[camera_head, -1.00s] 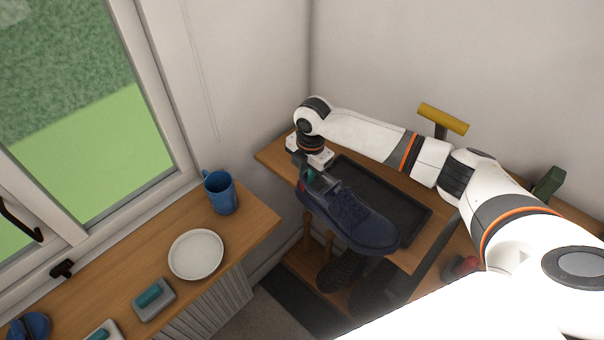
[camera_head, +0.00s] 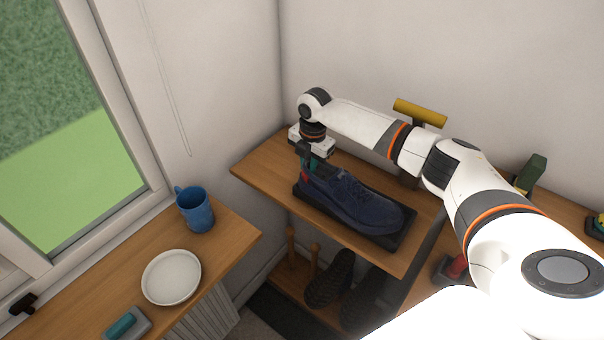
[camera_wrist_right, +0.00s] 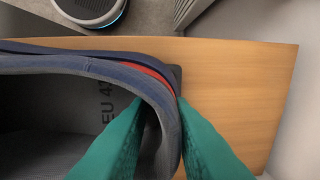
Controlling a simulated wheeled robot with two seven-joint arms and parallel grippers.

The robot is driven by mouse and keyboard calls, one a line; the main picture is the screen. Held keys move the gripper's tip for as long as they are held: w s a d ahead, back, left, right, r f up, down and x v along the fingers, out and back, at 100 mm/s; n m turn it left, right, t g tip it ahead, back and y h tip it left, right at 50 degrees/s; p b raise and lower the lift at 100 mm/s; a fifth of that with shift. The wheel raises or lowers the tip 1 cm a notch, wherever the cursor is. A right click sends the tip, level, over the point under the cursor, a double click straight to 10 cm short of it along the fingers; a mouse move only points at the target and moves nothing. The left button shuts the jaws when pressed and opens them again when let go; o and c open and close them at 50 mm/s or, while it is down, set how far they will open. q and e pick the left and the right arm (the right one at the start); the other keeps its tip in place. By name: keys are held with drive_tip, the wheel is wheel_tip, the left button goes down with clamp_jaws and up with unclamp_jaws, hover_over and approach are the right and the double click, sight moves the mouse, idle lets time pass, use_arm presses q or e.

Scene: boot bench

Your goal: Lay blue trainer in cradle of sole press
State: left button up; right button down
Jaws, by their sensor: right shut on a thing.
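The blue trainer (camera_head: 352,200) is level, its toe toward the right, over the dark tray-like cradle (camera_head: 402,238) of the sole press. It covers most of the cradle; I cannot tell whether its sole touches the cradle floor. My right gripper (camera_head: 309,166) is shut on the trainer's heel at the left end. In the right wrist view, the teal fingers (camera_wrist_right: 162,108) pinch the heel collar (camera_wrist_right: 160,92), one inside the shoe and one outside. The press has a yellow T-handle (camera_head: 420,112) behind, partly hidden by my arm. My left gripper is out of view.
A blue mug (camera_head: 196,212) and white plate (camera_head: 171,277) stand on the windowsill shelf at left. Dark boots (camera_head: 330,280) sit on a lower shelf beneath the bench. A green object (camera_head: 531,174) stands at the back right. Bare wood (camera_head: 262,172) lies left of the cradle.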

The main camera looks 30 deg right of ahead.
drive_tip(key=shift+w+d+f+b, duration=0.2)
drive_tip(key=shift+d+b, duration=0.15)
drive_tip(key=shift+d, duration=0.1)
drive_tip(key=shift+w+d+f+b, duration=0.15)
drive_tip(key=shift+d+b, duration=0.2)
drive_tip(key=shift+d, duration=0.05)
drive_tip(key=d+b, duration=0.1)
drive_tip(key=d+f+b, duration=0.1)
drive_tip(key=b, duration=0.1)
drive_tip(key=shift+w+f, duration=0.2)
drive_tip(key=shift+w, duration=0.2)
drive_tip(key=shift+a+f, duration=0.1)
drive_tip(key=shift+f, duration=0.6)
drive_tip(key=c, duration=1.2)
unclamp_jaws()
